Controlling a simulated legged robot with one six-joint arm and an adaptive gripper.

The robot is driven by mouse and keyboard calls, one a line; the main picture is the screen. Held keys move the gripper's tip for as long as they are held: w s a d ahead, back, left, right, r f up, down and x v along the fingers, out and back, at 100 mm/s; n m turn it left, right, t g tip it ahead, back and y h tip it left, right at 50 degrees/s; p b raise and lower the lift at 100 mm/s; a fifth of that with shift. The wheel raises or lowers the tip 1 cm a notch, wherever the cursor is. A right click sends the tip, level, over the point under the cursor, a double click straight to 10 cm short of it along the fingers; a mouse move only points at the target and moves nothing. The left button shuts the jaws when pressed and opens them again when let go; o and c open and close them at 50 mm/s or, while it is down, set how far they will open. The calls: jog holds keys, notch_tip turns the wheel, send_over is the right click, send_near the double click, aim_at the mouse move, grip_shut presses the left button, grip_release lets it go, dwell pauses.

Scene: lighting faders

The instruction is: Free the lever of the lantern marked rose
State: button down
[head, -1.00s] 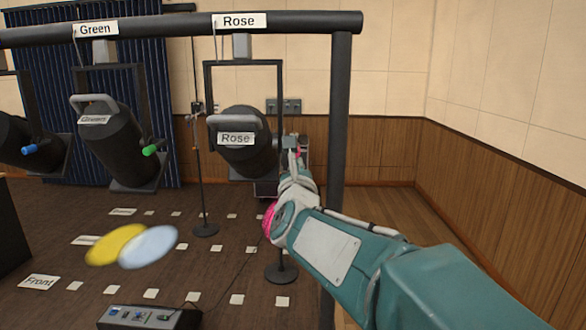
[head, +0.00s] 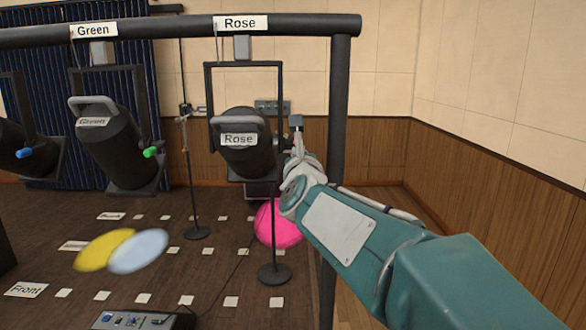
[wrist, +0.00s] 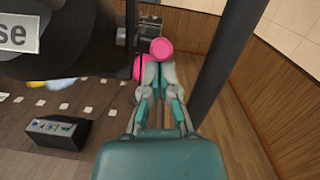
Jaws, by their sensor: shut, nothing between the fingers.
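The lantern marked rose (head: 245,158) hangs from the overhead bar in a dark yoke. It fills the upper left of the wrist view, its label cut to "se" (wrist: 15,35). Its lever has a pink knob (wrist: 161,47), which shows just beyond my fingertips in the wrist view; in the head view it is mostly hidden. My gripper (wrist: 153,68) is shut and empty, beside the lantern's right side. The fingertips look close to the knob; I cannot tell whether they touch it. In the head view my gripper (head: 297,140) overlaps the yoke's right edge.
A dark upright post (head: 338,130) stands close to the right of my gripper. The lantern marked green (head: 118,150) hangs to the left. A pink light spot (head: 278,225) lies on the floor below. A control box (head: 140,318) sits on the floor in front.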

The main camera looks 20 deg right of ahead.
jog(key=shift+w+d+r, duration=0.1)
jog(key=shift+w+r, duration=0.4)
jog(key=shift+r, duration=0.55)
jog(key=shift+w+d+r, duration=0.15)
jog(key=shift+w+r, duration=0.35)
jog(key=shift+r, duration=0.5)
jog(key=shift+w+d+r, duration=0.1)
jog(key=shift+w+r, duration=0.4)
jog(key=shift+r, duration=0.55)
jog(key=shift+w+d+r, duration=0.2)
jog(key=shift+w, duration=0.05)
jog(key=shift+r, duration=0.25)
